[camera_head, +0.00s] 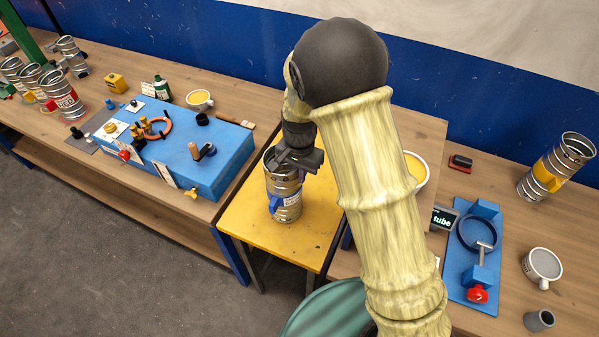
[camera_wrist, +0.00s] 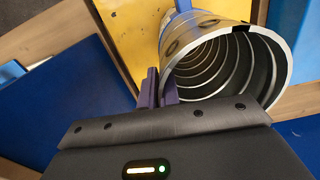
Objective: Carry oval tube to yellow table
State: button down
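The oval tube (camera_head: 287,205) is a ribbed silver metal duct with a blue patch and a white label. It is upright at the yellow table (camera_head: 258,229), its lower end at or just above the top; I cannot tell if it touches. My gripper (camera_head: 290,163) is at its upper rim. In the wrist view, the purple fingers of my gripper (camera_wrist: 160,88) are close together with the tube's wall between them. The open mouth of the tube (camera_wrist: 228,65) shows its ringed inside. Part of the yellow table (camera_wrist: 128,30) shows behind it.
A blue box (camera_head: 225,150) with small fittings is on the wooden bench at left. Several silver tubes (camera_head: 66,103) stand further left. At right are a blue fixture (camera_head: 459,263), a yellow-banded tube (camera_head: 556,167) and a mug (camera_head: 541,266). The yellow table's front is clear.

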jog(key=c, duration=1.6)
grip_release()
jog(key=shift+f, duration=0.1)
jog(key=shift+c, duration=0.2)
notch_tip(320, 180, up, 12)
jog(key=shift+r+b, duration=0.15)
jog(key=shift+b, duration=1.1)
